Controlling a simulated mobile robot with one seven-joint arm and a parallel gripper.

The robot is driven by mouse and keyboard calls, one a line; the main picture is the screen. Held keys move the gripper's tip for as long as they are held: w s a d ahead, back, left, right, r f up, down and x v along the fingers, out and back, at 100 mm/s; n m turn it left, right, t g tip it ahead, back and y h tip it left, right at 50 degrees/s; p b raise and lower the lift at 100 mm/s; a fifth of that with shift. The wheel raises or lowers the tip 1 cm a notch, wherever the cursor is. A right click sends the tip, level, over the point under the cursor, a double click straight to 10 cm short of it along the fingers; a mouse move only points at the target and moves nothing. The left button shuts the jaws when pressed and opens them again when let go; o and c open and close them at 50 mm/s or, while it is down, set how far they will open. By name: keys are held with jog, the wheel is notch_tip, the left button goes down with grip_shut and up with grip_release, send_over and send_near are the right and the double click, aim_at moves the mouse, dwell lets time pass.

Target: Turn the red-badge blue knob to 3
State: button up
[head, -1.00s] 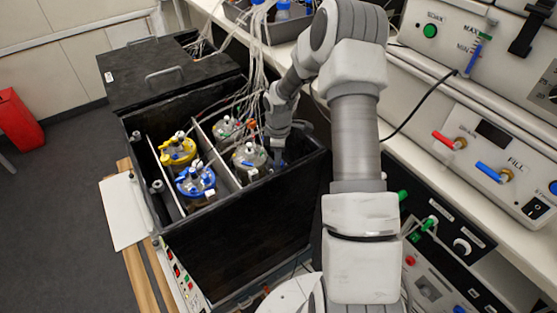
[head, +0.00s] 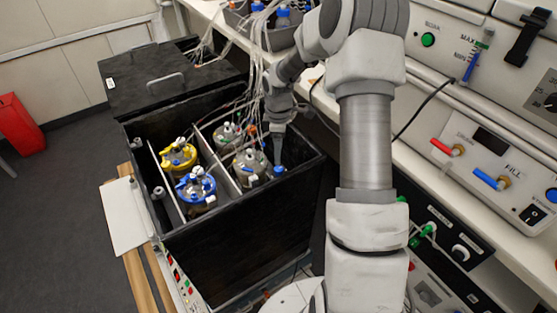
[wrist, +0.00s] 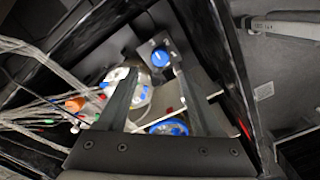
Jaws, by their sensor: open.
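A blue knob (wrist: 160,57) sits on a grey plate at the shaker box's inner wall, seen in the wrist view. It also shows in the head view (head: 280,170) in the box's near right corner. Its pointer setting and dial numbers are too small to read. A small red mark (wrist: 168,108) shows below it in the wrist view; I cannot tell whether it is the badge. My gripper (wrist: 157,76) is open, its two dark fingers apart and nothing held between them. In the head view my gripper (head: 278,152) points down into the box, just above the knob.
The black box (head: 240,235) holds several bioreactors, including a yellow-topped one (head: 178,155) and a blue-topped one (head: 196,186). A clear-topped vessel (head: 250,166) stands just left of my gripper. Loose tubes (wrist: 45,72) run close by.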

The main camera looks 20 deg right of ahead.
notch_tip(320, 180, up, 10)
jog(key=shift+f+p, duration=0.15)
jog(key=shift+p, duration=0.3)
